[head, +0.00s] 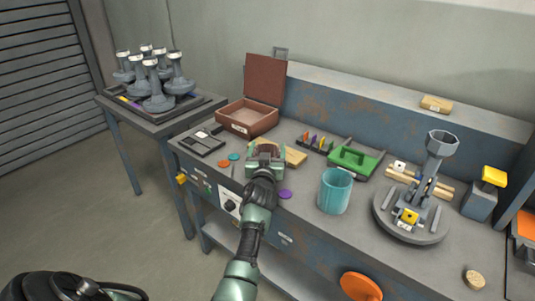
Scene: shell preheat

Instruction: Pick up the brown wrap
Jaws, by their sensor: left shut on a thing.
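My left gripper (265,158) reaches up from the bottom of the head view to the workbench. Its fingers are shut on a small brownish thing that I take for the brown wrap (265,147), mostly hidden by the fingers. I cannot tell whether it is clear of the bench top. My right gripper is not in view.
An open brown box (247,118) stands behind left, near a dark tray (203,141). A green caddy (355,160), a teal cup (334,191) and a round fixture (398,226) stand to the right. Orange, teal and purple discs (285,194) lie near the gripper.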

